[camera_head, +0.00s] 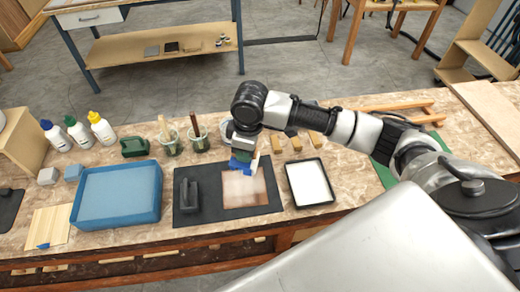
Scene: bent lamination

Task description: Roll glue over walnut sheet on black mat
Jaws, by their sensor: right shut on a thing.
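The walnut sheet (240,192), reddish brown with a pale whitish area in its upper part, lies flat on the right part of the black mat (212,214). My right gripper (243,153) is above the sheet's upper edge, pointing down. It is shut on a blue tool (240,163), which looks like the glue roller; its lower end is at the sheet's upper right, and I cannot tell whether it touches. A black tray with a white fill (310,183) lies right of the mat. My left gripper is not in view.
A dark block with a handle (187,196) stands on the mat's left part. A blue tray (118,195) is farther left. Cups with brushes (199,140), wooden blocks (317,140) and glue bottles (101,128) line the back. A green mat (384,173) lies at right.

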